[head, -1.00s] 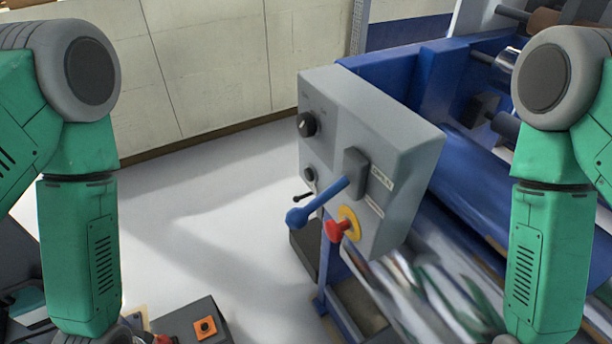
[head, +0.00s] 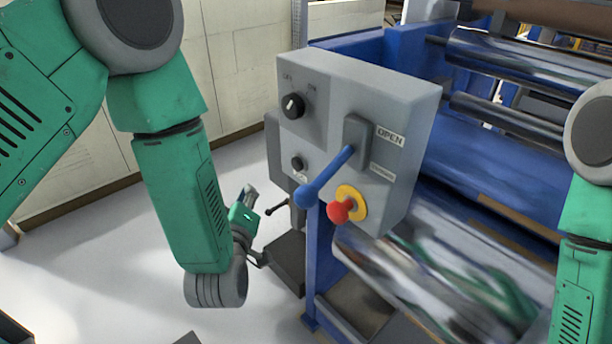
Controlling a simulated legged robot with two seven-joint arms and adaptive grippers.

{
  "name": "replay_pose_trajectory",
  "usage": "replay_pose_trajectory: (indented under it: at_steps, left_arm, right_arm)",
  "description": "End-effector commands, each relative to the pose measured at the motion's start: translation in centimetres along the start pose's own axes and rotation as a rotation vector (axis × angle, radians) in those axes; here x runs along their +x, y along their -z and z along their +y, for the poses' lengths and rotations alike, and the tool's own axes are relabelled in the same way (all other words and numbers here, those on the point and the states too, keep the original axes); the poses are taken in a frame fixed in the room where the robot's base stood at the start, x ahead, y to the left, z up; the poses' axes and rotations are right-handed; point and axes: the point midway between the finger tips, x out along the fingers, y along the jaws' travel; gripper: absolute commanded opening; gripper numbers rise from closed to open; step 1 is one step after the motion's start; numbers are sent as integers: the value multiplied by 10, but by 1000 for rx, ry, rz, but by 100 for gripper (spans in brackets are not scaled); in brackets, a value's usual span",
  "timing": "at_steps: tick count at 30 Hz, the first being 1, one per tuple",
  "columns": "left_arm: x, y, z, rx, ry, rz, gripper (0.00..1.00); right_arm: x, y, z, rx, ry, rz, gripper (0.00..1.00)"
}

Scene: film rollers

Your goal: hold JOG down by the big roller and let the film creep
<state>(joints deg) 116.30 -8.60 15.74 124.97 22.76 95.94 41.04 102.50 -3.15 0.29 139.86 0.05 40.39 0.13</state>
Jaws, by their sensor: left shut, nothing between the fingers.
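The grey control box (head: 350,100) carries a black knob (head: 292,106), a small dark button (head: 297,163), a blue-handled lever (head: 325,178) beside an OPEN label, and a red button on a yellow ring (head: 343,206). I cannot read a JOG label on any of them. A large shiny roller with blurred film (head: 435,275) lies below and right of the box. My left gripper (head: 250,193) is left of the box, apart from it, shut and empty, partly hidden by my forearm. My right gripper is out of view.
A small black-knobbed lever (head: 277,207) sticks out left below the box. A dark block (head: 284,262) stands under it. The blue machine frame (head: 319,270) and further rollers (head: 510,55) fill the right.

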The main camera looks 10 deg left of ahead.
Motion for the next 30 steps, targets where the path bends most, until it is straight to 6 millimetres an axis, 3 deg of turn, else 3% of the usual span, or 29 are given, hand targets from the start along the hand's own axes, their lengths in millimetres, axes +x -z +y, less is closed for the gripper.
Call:
replay_pose_trajectory:
  at_steps: [17, 30]
  left_arm:
    - [8, 5, 5, -32, -22, 29, 0]
    - [48, -24, 37, -32, -23, 30, 0]
  right_arm:
    - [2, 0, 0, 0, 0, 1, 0]
    - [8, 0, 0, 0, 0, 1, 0]
